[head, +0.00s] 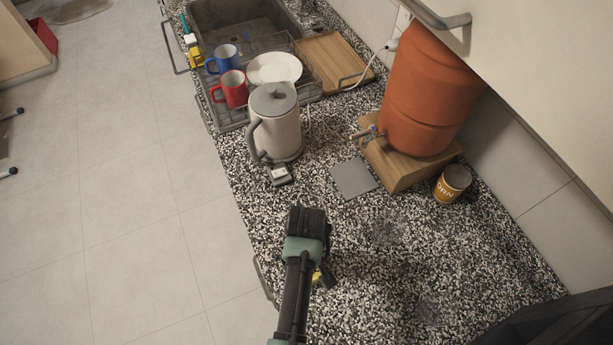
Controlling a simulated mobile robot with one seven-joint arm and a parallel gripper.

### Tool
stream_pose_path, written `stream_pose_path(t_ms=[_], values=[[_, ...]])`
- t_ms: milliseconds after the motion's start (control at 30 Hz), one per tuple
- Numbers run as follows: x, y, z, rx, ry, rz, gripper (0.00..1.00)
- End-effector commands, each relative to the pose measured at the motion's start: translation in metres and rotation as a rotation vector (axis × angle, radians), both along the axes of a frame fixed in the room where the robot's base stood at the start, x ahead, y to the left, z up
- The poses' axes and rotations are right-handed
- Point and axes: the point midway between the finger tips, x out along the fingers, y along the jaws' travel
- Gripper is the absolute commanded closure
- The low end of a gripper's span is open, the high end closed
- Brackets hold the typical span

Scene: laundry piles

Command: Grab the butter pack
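I cannot clearly identify the butter pack in the head view. A small yellow patch (317,277) shows at the right side of my arm, mostly hidden by it; I cannot tell what it is. A small dark item with a white top (279,174) sits on the counter in front of the kettle, also too small to name. My gripper (308,220) is over the speckled counter near its left edge, seen from behind and above. Its fingertips are hidden, so I cannot see whether it is open or holds anything.
The speckled counter (400,255) is clear right of my gripper. Beyond stand a white kettle (279,125), a grey square (353,178), an orange dispenser (425,90) on a wooden stand (400,170) and a corn can (452,184). A rack with mugs and plate (274,69) is farther back.

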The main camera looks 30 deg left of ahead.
Motion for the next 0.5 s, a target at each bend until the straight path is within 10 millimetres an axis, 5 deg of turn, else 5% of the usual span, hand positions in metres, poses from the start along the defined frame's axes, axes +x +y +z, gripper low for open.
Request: stream_pose_path(t_ms=[67,500], values=[[0.0001,0.0,0.0002,0.0,0.0,0.0,0.2],[0.0005,0.0002,0.0009,0.0,-0.001,0.0,0.96]])
